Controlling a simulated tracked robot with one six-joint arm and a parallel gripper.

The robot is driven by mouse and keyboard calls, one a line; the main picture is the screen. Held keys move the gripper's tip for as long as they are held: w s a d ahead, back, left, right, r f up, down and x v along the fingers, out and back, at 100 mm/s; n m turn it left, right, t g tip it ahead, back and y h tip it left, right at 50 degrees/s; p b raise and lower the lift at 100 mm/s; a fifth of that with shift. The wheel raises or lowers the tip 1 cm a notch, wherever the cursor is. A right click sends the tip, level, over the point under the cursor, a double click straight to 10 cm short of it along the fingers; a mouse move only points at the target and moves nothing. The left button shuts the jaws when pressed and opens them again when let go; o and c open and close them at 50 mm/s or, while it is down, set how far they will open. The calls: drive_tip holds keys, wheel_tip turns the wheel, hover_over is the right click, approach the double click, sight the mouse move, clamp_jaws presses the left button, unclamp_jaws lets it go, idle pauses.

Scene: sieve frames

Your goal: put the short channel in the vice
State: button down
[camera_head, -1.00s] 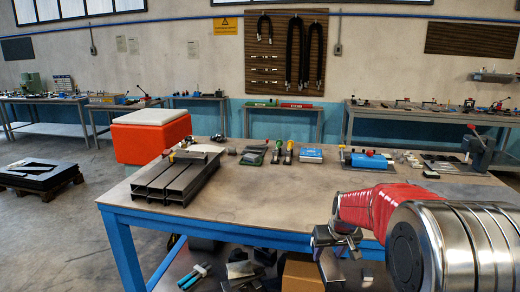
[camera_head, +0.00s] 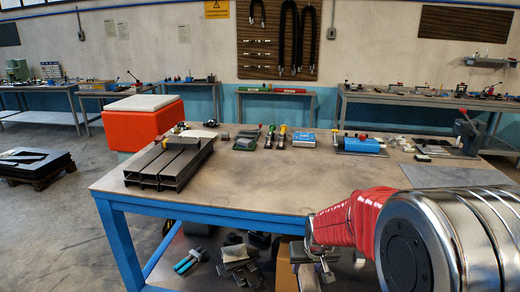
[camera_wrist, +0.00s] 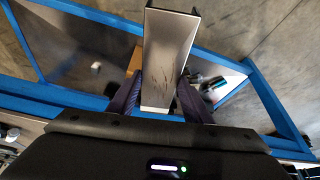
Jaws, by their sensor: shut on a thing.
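My gripper (camera_wrist: 160,84) is shut on a short grey metal channel (camera_wrist: 168,45), which stands out between the two dark fingers in the wrist view. In the head view my gripper (camera_head: 320,264) is low, at the near side of the workbench, in front of its blue front rail. The channel cannot be clearly told from the gripper there. A blue device with a dark handle (camera_head: 360,145), which looks like the vice, sits on a plate at the back right of the workbench, well away from my gripper. Its jaw opening is too small to make out.
Several long dark channels (camera_head: 167,168) lie on the left of the workbench (camera_head: 265,185). Hand tools and a blue box (camera_head: 303,138) line its back; a dark lever device (camera_head: 467,132) stands at the right. The middle top is clear. Loose parts (camera_head: 240,262) lie on the lower shelf.

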drive_tip(key=s+f, duration=0.3)
drive_tip(key=f, duration=1)
drive_tip(key=shift+s+f, duration=0.3)
drive_tip(key=shift+f, duration=0.05)
